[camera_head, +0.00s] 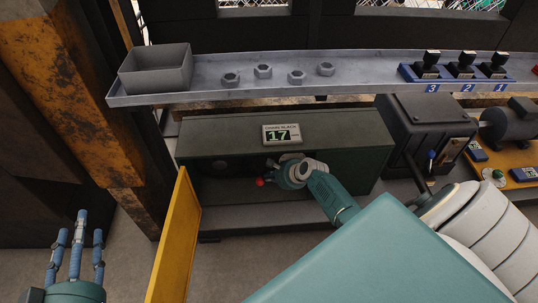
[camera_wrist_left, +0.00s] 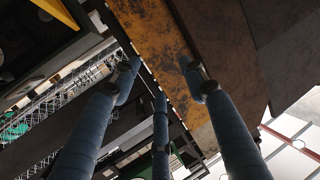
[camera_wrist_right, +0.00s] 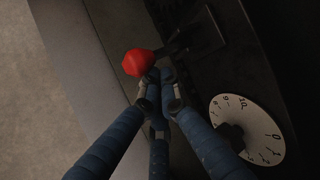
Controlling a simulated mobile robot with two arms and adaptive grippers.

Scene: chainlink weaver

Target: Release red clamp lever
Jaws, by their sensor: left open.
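The red clamp lever shows as a small red knob (camera_head: 260,182) in the dark opening of the green machine housing. In the right wrist view the faceted red knob (camera_wrist_right: 141,62) sits on a dark arm that runs to a dark block. My right gripper (camera_head: 273,173) is at the lever. Its fingertips (camera_wrist_right: 160,76) are drawn together right beside the knob; the knob is fully visible, not enclosed, and I cannot tell whether they touch it. My left gripper (camera_head: 79,232) is open and empty at the lower left, far from the lever; its spread fingers show in the left wrist view (camera_wrist_left: 160,85).
A white numbered dial (camera_wrist_right: 248,130) is beside the right fingers. A yellow door (camera_head: 174,240) stands open left of the housing. A display (camera_head: 282,134) reads 17. A shelf (camera_head: 210,98) above holds a grey bin (camera_head: 155,68), several nuts and numbered blocks. A rusty orange post (camera_head: 70,90) stands left.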

